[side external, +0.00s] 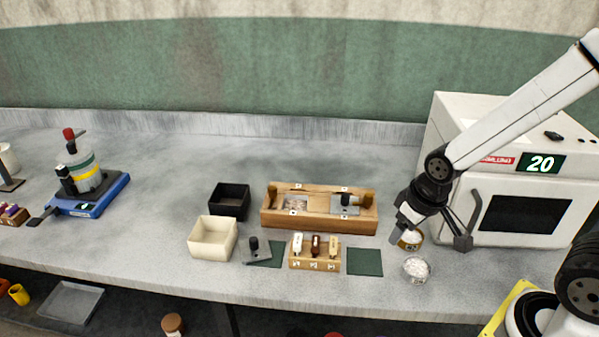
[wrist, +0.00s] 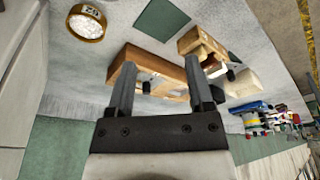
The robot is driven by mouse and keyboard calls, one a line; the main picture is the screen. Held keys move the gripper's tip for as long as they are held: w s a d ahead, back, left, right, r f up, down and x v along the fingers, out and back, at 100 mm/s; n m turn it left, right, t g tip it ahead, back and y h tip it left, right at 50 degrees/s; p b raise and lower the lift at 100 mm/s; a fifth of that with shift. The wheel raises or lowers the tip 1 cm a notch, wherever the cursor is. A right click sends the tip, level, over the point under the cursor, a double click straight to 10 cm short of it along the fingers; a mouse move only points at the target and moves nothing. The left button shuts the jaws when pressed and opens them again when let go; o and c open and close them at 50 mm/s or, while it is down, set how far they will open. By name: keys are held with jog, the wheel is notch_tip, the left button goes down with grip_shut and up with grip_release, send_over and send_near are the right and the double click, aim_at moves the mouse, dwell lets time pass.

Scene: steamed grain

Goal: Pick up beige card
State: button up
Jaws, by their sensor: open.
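Three upright cards stand in a small wooden block (side external: 314,266) in the side view: a cream one (side external: 297,243), a dark brown one (side external: 316,245) and a pale beige one (side external: 333,245) at the right. The cream and beige tones are close. The block also shows in the wrist view (wrist: 188,42), where I cannot tell its cards apart clearly. My gripper (side external: 434,232) is open and empty, above the counter to the right of the block, near the white oven. In the wrist view its two fingers (wrist: 160,68) are spread, with the long wooden tray beyond them.
A long wooden tray (side external: 320,222) stands behind the block. A gold-rimmed jar (side external: 410,240) and a clear dish (side external: 416,268) sit near my gripper. A green mat (side external: 365,262) lies right of the block. A cream box (side external: 212,238) and a black box (side external: 230,200) stand left.

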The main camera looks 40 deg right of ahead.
jog(key=shift+o, duration=0.2)
jog(key=o, duration=0.4)
jog(key=n+g, duration=0.3)
jog(key=n, duration=0.6)
send_over(333, 243)
notch_tip(333, 243, down, 3)
jog(key=shift+a, duration=0.15)
jog(key=shift+f, duration=1.3)
jog(key=shift+d+f, duration=0.15)
jog(key=shift+f, duration=1.15)
jog(key=shift+d+f, duration=0.1)
jog(key=shift+f, duration=1.2)
